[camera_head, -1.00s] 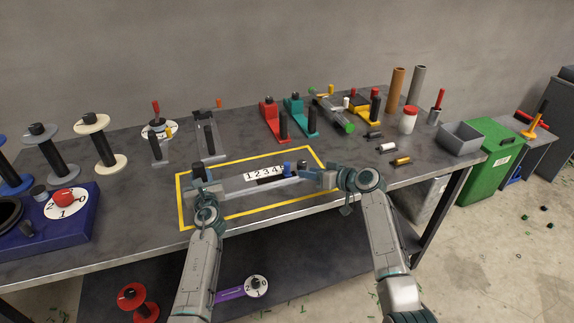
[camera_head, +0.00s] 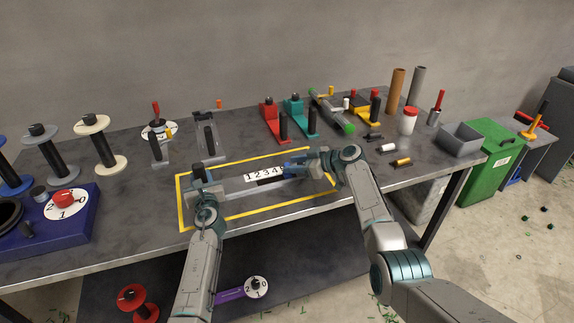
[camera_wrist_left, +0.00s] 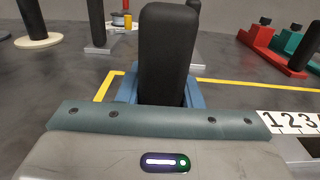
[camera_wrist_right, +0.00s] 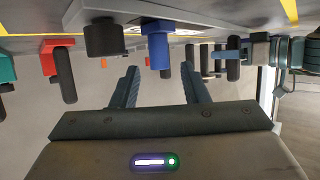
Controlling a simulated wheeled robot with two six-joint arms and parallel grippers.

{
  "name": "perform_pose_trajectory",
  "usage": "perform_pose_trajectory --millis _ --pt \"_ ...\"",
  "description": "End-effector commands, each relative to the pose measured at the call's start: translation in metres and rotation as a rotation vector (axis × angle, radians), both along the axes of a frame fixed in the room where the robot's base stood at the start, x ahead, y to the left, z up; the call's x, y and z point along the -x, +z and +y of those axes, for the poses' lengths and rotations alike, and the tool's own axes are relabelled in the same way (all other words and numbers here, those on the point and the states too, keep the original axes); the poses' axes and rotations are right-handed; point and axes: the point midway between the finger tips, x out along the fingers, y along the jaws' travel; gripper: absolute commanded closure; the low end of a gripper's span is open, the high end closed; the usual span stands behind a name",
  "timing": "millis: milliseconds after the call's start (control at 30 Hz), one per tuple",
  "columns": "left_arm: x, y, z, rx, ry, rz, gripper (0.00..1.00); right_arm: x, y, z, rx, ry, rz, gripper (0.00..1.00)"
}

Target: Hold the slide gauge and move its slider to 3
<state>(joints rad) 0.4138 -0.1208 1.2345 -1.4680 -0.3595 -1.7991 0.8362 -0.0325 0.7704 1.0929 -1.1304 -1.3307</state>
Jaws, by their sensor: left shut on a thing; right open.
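The slide gauge's grey bar (camera_head: 238,185) lies along the table, with a white plate (camera_head: 263,173) marked 1 2 3 4. My left gripper (camera_head: 203,190) is shut on the black handle (camera_wrist_left: 167,50) at its left end. The blue slider knob (camera_wrist_right: 160,48) stands near the plate's 4 end; the right arm partly hides it in the head view. My right gripper (camera_wrist_right: 159,70) is open, and its fingers point at the blue knob, which lines up with the gap between them. A black knob (camera_wrist_right: 102,38) stands beside the blue one, outside the fingers.
A yellow outline (camera_head: 250,159) surrounds the gauge on the table. Red (camera_head: 271,117) and teal (camera_head: 297,117) handled tools stand behind it. A blue box with a dial (camera_head: 70,228) is at the left, and small cylinders (camera_head: 386,148) lie at the right.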

Motion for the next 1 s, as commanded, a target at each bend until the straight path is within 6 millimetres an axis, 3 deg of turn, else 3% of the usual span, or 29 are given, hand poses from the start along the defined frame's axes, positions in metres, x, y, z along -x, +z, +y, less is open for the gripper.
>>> perform_pose_trajectory --millis 300,667,867,1000 --pt "0.000 0.000 0.000 0.000 0.000 0.001 1.00 -0.012 -0.011 0.023 -0.001 -0.001 0.002 0.59" --pt "0.000 0.000 0.000 0.000 0.000 0.001 1.00 -0.013 -0.012 0.026 0.000 -0.001 0.000 0.59" --pt "0.000 0.000 0.000 0.000 0.000 0.001 1.00 -0.013 -0.012 0.026 0.000 -0.001 0.000 0.97" --pt "0.000 0.000 0.000 0.000 0.001 0.001 1.00 -0.013 -0.012 0.026 0.000 -0.001 0.000 1.00"
